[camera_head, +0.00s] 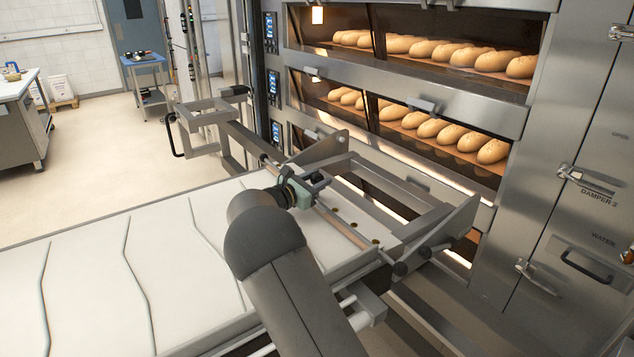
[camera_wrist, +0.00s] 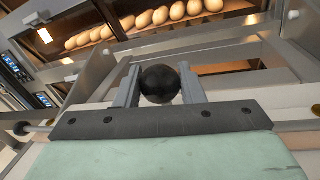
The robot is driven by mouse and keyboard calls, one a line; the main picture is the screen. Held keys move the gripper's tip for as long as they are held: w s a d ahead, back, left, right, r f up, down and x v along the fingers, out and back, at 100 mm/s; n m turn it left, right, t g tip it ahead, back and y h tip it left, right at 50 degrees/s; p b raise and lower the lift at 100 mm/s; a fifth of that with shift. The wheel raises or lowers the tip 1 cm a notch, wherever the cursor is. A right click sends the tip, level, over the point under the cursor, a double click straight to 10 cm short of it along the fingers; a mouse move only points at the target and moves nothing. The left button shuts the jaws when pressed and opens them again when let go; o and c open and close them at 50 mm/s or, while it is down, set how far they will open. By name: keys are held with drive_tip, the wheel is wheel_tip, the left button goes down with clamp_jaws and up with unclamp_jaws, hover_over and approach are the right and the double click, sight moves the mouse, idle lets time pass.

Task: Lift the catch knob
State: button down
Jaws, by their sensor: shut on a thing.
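The catch knob (camera_wrist: 160,84) is a round black ball in the middle of the wrist view. My gripper (camera_wrist: 160,90) has one grey finger on each side of the knob and is shut on it. In the head view my gripper (camera_head: 318,183) is at the oven-side end of the white-covered loader (camera_head: 190,235), beside its metal end frame. The knob cannot be made out there, hidden by the gripper. How far the knob is raised cannot be told.
Deck ovens (camera_head: 440,70) with rows of loaves stand behind the loader. The loader's side plates (camera_head: 440,222) and rails rise close around my gripper. A steel cabinet (camera_head: 575,210) with handles is at the right. Open floor (camera_head: 90,150) lies at the left.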

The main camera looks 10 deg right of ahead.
drive_tip(key=c, duration=1)
unclamp_jaws()
drive_tip(key=shift+r, duration=0.25)
drive_tip(key=shift+o, duration=0.2)
drive_tip(key=b+v, duration=0.3)
drive_tip(key=v, duration=1.4)
drive_tip(key=shift+s+a, duration=0.1)
drive_tip(key=shift+a, duration=0.1)
